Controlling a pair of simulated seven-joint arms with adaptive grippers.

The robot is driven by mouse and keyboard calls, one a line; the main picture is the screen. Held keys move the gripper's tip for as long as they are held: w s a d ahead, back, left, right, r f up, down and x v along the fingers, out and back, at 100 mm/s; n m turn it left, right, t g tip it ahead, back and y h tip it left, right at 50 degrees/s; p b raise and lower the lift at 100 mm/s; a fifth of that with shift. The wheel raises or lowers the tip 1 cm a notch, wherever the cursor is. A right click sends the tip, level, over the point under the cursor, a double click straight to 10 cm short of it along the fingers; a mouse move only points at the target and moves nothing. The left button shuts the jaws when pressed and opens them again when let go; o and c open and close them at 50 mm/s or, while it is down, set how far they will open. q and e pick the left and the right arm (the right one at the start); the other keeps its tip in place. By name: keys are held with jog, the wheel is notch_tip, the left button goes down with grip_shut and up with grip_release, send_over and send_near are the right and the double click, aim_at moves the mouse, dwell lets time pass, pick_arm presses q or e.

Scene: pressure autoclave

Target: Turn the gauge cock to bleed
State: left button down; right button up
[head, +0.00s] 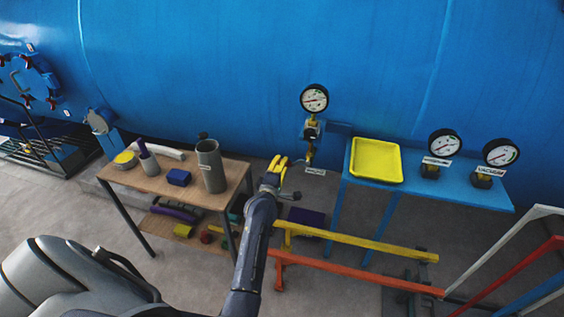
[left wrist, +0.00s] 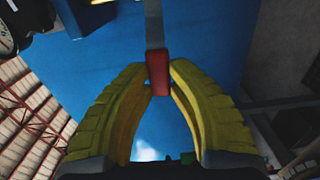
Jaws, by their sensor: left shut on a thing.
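The pressure gauge (head: 314,98) with a white dial stands on a brass and dark fitting (head: 311,130) in front of the blue vessel. The gauge cock's lower brass part (head: 310,152) is below it, above a small white label (head: 315,171). My left gripper (head: 281,164) is just left of this fitting, with yellow fingers. In the left wrist view, the yellow fingers close on the red grip of the cock handle (left wrist: 158,74), whose grey bar (left wrist: 154,25) runs upward. The handle is hidden in the head view. My right gripper is not in view.
A wooden table (head: 140,175) with a grey cylinder (head: 210,165) and a blue box (head: 179,177) is at left. A blue shelf (head: 400,183) with a yellow tray (head: 375,160) and two gauges (head: 445,143) is at right. Yellow and orange rails (head: 360,243) run low in front.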

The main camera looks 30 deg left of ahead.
pick_arm(q)
jog(key=shift+f+n, duration=0.25)
jog(key=shift+n, duration=0.05)
dwell(0.4)
jog(key=c, duration=1.2)
grip_release()
jog(key=shift+f, duration=0.1)
jog(key=shift+c, duration=0.2)
jog(key=v, duration=1.2)
